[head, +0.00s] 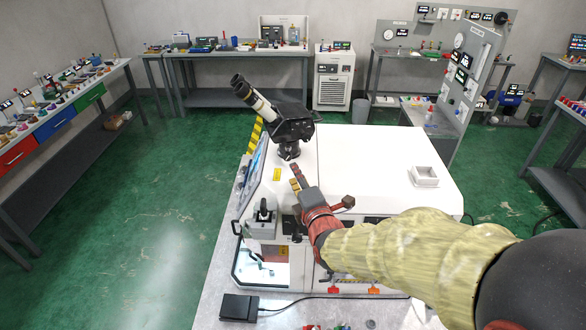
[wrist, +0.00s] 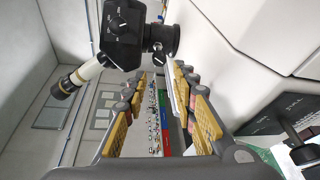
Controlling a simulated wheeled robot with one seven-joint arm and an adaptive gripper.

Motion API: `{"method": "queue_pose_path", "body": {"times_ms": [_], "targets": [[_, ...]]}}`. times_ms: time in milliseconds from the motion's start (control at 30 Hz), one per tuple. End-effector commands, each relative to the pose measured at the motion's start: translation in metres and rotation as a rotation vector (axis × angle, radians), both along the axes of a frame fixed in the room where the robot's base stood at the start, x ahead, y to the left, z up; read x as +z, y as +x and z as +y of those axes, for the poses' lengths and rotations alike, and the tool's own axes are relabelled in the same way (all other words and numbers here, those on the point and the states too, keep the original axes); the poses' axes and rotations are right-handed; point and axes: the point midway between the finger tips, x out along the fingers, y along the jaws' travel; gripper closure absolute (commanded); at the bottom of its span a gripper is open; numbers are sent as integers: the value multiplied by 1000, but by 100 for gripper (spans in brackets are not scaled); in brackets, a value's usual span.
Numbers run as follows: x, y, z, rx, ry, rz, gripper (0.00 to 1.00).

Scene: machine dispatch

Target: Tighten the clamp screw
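My gripper (head: 297,180) is over the left part of a white machine (head: 390,165), below the microscope. The wrist view shows its two yellow-padded fingers spread apart with nothing between them (wrist: 160,110). A black microscope (head: 292,122) with pale eyepieces stands on the machine top; it also shows at the upper left of the wrist view (wrist: 122,35), with dark round knobs. A grey box with a black upright handle (head: 263,215) stands left of my gripper. A black handle (wrist: 305,155) shows at the lower right of the wrist view. I cannot tell which part is the clamp screw.
A white square tray (head: 425,176) sits on the machine's right side. A tilted screen (head: 252,174) is on its left edge. A black box with a cable (head: 239,307) lies on the front ledge. Open green floor (head: 150,220) lies to the left.

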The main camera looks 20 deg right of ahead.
Motion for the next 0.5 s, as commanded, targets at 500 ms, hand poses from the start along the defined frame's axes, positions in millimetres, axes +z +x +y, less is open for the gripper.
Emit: {"method": "queue_pose_path", "body": {"times_ms": [500], "targets": [[3,-21,0,0,0,0,73]]}}
